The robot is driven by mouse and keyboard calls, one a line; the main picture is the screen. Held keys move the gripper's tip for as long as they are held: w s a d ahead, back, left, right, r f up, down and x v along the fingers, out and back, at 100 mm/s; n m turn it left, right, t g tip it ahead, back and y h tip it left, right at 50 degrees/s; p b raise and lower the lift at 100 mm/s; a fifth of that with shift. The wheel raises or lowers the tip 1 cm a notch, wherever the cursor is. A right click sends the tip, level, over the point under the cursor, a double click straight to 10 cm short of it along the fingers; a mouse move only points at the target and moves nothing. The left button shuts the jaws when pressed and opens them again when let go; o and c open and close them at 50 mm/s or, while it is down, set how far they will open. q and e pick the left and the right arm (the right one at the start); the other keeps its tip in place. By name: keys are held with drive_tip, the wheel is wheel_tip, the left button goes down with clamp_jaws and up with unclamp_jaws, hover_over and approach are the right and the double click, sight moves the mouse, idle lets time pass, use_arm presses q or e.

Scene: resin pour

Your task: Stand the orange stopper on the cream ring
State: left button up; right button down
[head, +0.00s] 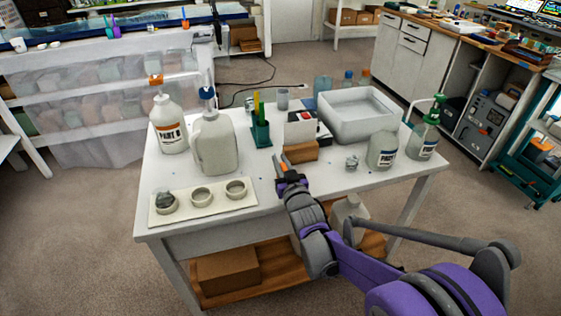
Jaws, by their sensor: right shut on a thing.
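My right gripper (281,166) is at the front edge of the white table, shut on a small orange thing (287,160), which looks like the orange stopper; the fingers hide much of it. Three pale cream rings stand in a row on a cream tray at the table's front left: a left ring (166,209), a middle ring (201,196) and a right ring (236,189). A grey-green piece (164,196) sits in the left ring; the other two look empty. The gripper is right of the rings, apart from them. My left gripper is out of view.
Behind the rings stand a PART A bottle (168,127) and a pale jug (213,148). A green pen holder (261,133), a scale (300,128) and a white tub (357,112) are further back. Bottles (383,150) stand right. Table between gripper and rings looks clear.

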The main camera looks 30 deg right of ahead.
drive_tip(key=shift+f, duration=0.1)
idle(0.3)
drive_tip(key=shift+f, duration=0.3)
idle(0.3)
drive_tip(key=c, duration=0.7)
unclamp_jaws()
drive_tip(key=shift+c, duration=0.2)
